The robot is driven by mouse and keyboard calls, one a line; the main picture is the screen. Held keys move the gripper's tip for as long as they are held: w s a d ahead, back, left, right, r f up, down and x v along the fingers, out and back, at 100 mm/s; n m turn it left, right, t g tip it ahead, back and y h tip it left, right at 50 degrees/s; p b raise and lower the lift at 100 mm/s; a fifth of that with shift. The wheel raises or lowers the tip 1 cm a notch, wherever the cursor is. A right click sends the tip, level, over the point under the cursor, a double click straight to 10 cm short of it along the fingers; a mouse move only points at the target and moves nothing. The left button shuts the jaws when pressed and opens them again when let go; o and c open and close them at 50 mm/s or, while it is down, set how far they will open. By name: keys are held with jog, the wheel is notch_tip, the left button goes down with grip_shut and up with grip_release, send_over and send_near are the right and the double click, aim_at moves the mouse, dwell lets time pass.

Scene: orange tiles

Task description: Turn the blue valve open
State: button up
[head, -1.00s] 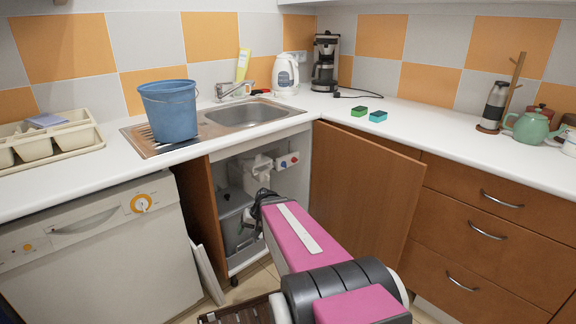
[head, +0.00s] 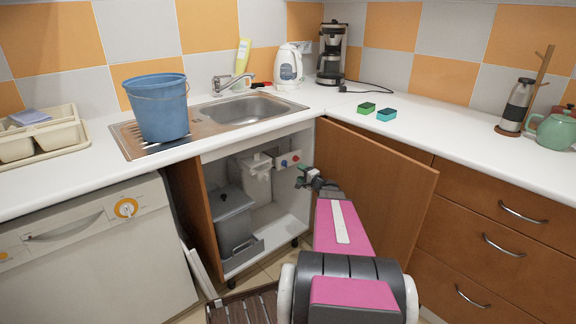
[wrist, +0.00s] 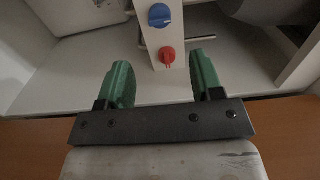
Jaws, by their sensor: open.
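The blue valve (wrist: 159,15) is a round blue knob on a white panel (head: 288,160) inside the open under-sink cabinet. In the wrist view it is at the top centre, beyond my fingertips, with a slanted grip bar. A red valve (wrist: 167,57) sits on the same panel, below the blue one in that view, and lines up with the gap between my fingers. My gripper (wrist: 160,62) has two green fingers spread apart with nothing between them. In the head view my gripper (head: 303,177) is at the cabinet opening, just right of and below the panel.
The open cabinet door (head: 365,190) stands to the right of my arm. A grey bin (head: 235,220) and a white container (head: 256,180) are inside the cabinet on the left. A blue bucket (head: 162,108) stands on the sink's drainer above.

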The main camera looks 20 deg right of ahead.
aim_at(285, 164)
jog(key=x, duration=1)
jog(key=shift+w+a, duration=0.15)
jog(key=shift+w, duration=0.1)
jog(key=c, duration=0.9)
